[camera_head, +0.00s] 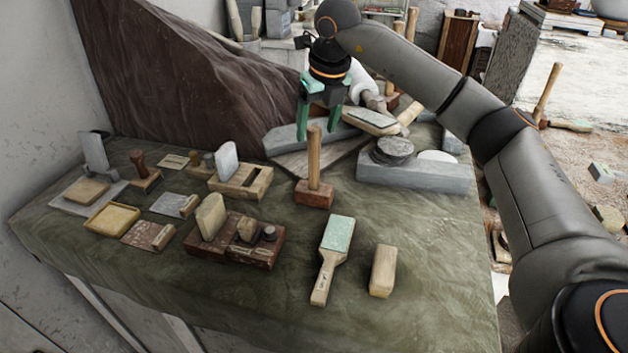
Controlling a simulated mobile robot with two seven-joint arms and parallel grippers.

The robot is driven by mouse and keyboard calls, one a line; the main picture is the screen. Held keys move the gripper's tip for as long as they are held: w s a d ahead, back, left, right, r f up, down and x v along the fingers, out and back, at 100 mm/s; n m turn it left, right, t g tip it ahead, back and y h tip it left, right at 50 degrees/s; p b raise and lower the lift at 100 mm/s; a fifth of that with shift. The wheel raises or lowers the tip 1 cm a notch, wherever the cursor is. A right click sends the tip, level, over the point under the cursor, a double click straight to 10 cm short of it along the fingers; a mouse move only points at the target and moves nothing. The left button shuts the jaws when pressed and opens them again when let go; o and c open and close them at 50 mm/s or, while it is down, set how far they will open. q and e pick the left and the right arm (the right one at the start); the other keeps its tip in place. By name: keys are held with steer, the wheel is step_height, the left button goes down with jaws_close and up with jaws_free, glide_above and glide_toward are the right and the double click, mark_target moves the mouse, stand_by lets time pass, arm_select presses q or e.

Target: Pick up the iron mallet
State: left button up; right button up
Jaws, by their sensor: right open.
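A mallet (314,165) stands upright on its reddish-brown block head on the cloth-covered table (420,225), with its pale wooden handle pointing up. I cannot tell from its look whether the head is iron. My right gripper (318,131) points down with its green fingers apart and nothing seen held between them. In the picture it is just above the top of the handle; the exact depth between them is hard to tell. My left gripper is not in view.
Grey stone blocks (415,176) and a round dark stone (393,150) lie right of the mallet. A green-faced float (334,250) and a wooden block (383,271) lie in front. Trays and tools crowd the left. A large brown rock form (170,70) rises behind.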

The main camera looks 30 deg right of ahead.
mark_target(312, 146)
steer(key=p+x, duration=0.1)
steer(key=x, duration=0.5)
steer(key=shift+a+f, duration=0.15)
steer(key=shift+f, duration=0.15)
jaws_close()
steer(key=shift+w+r, duration=0.15)
steer(key=shift+r, duration=0.05)
stand_by(0.3)
